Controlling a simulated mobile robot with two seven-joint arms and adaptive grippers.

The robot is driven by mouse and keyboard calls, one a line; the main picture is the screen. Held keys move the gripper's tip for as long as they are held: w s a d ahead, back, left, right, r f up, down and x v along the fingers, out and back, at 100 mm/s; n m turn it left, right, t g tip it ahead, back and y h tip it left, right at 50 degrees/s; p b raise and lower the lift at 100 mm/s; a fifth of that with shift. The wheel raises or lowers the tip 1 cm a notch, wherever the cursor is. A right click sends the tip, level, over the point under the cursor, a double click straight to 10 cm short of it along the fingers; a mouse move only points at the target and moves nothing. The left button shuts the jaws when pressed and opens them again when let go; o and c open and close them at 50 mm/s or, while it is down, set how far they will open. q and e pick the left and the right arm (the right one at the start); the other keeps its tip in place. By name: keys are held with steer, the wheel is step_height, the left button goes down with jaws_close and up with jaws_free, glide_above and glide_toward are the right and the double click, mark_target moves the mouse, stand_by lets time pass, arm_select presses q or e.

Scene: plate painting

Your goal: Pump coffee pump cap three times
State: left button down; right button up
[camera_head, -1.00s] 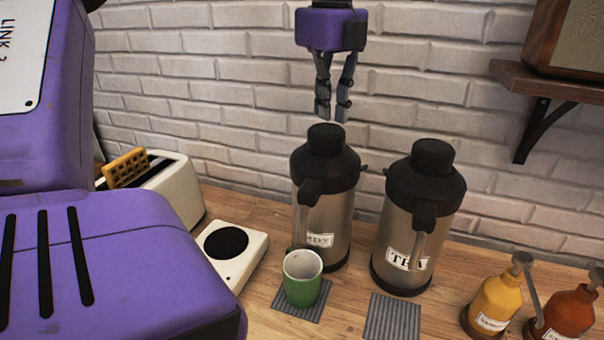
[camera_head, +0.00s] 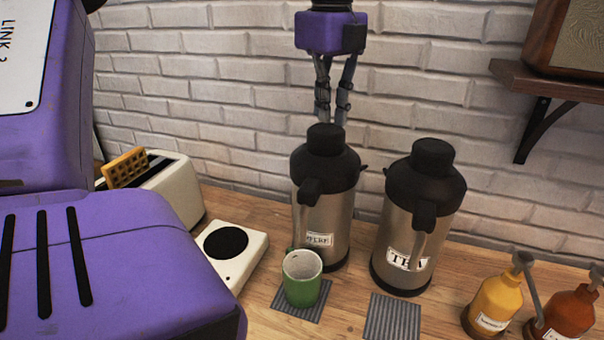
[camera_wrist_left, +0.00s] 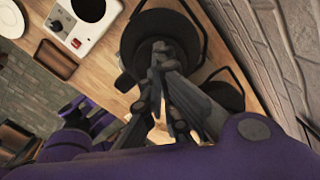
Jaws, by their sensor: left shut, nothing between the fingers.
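The coffee pump dispenser (camera_head: 322,235) is a steel flask with a black top and a white label, standing on the wooden counter. Its round black pump cap (camera_head: 325,139) is on top. My left gripper (camera_head: 333,122) points down with its fingers shut and empty, its tips at the cap's upper edge in the head view. I cannot tell whether they touch it. In the left wrist view the fingertips (camera_wrist_left: 161,48) are over the black top (camera_wrist_left: 137,30), covering part of it. A green mug (camera_head: 303,284) stands in front, below the spout.
The tea dispenser (camera_head: 397,235) stands close on the right. Yellow (camera_head: 494,304) and orange-red (camera_head: 570,310) pump bottles are further right. A white scale-like device (camera_head: 253,255) and a toaster (camera_head: 177,193) stand left. A brick wall (camera_head: 230,120) is behind.

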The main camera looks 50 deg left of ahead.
mark_target(326, 128)
arm_select(q)
steer(key=shift+f, duration=1.4)
steer(key=shift+f+b, duration=0.45)
steer(key=shift+f, duration=0.75)
arm_select(e)
steer(key=shift+s+f, duration=0.55)
steer(key=shift+f, duration=0.2)
arm_select(q)
steer(key=shift+r, duration=1.1)
steer(key=shift+r+p, duration=0.35)
steer(key=shift+r, duration=1.45)
arm_select(e)
steer(key=shift+w+r, duration=0.35)
steer(key=shift+r, duration=0.1)
arm_select(q)
steer(key=shift+f, duration=0.2)
